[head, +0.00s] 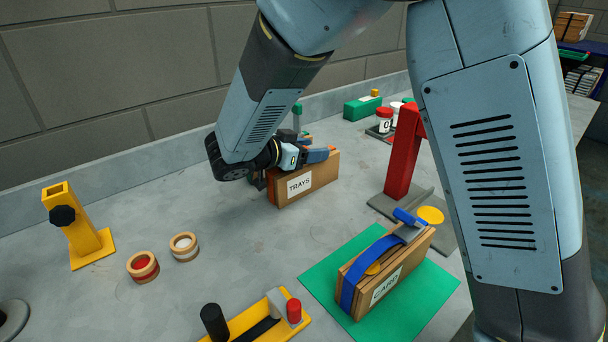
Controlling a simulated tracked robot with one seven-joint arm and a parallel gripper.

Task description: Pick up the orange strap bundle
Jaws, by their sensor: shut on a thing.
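The orange strap bundle is a brown block with a white TRAYS label (302,184), standing upright on the grey bench near the back wall. Small bits of orange show at its top, by my fingers; most of its strap is hidden behind my gripper. My gripper (318,156) reaches in from the left with its blue-grey fingers at the bundle's top edge, shut on it. The fingertips' exact hold is too small to see. I cannot tell whether the bundle's underside is clear of the bench.
A blue-strapped bundle marked CARD (385,287) stands on a green mat (421,302) in front. A red post (402,155) stands right of my gripper. A yellow stand (82,236), two tape rolls (143,267) and a yellow tool (240,323) are left and front. Bare bench lies between.

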